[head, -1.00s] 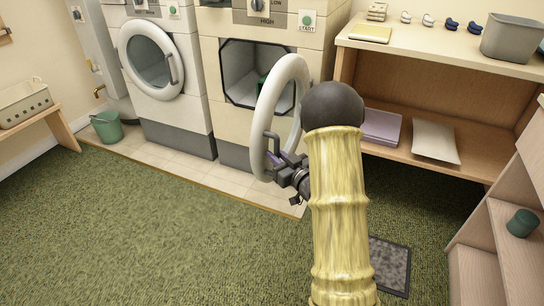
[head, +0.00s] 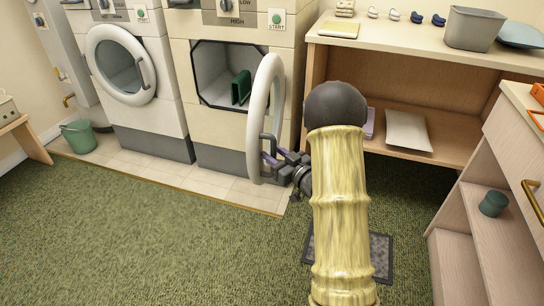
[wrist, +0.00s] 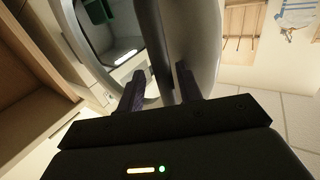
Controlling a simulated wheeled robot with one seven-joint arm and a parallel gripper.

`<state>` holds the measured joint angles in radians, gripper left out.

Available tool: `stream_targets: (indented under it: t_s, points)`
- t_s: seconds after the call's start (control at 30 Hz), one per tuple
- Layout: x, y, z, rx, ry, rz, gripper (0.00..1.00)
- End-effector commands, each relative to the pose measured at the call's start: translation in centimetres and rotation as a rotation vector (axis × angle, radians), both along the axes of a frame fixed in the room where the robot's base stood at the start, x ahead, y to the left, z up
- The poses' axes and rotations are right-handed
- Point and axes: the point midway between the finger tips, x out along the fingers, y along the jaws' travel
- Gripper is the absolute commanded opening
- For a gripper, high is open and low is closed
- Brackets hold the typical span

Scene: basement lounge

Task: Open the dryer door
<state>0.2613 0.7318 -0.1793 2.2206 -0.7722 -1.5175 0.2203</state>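The dryer (head: 235,128) is the cream machine at centre in the head view. Its round white-rimmed door (head: 257,100) is swung wide and seen almost edge-on, leaving the opening bare. A dark green item (head: 241,87) sits inside the drum. My gripper (head: 268,152) is at the grey door handle (head: 264,140), on the door's near side. In the wrist view my two dark fingers (wrist: 160,85) are apart, close to the pale door (wrist: 188,45). Whether they touch the handle is hard to see.
A closed washer (head: 125,70) stands left of the dryer, with a green bucket (head: 79,136) beside it. A wooden shelf unit (head: 385,55) is close on the right. A drawer cabinet (head: 510,180) stands front right. The green carpet at left is clear.

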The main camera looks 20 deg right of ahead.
Motion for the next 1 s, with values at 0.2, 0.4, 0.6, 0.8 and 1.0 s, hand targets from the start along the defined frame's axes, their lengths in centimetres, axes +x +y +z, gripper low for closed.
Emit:
stream_targets:
  t_s: [0.2, 0.4, 0.6, 0.8, 1.0]
  points:
    - [-0.1, 0.4, -0.1, 0.002, 0.003, 0.009, 0.35]
    - [-0.4, 0.3, -0.1, 0.001, 0.005, 0.01, 0.35]
    - [-2.5, -0.6, -0.1, 0.003, 0.009, 0.008, 0.35]
    - [-6.1, -2.1, 0.0, 0.004, 0.008, 0.005, 0.35]
    - [-9.8, -3.8, -0.1, 0.003, 0.008, 0.004, 0.35]
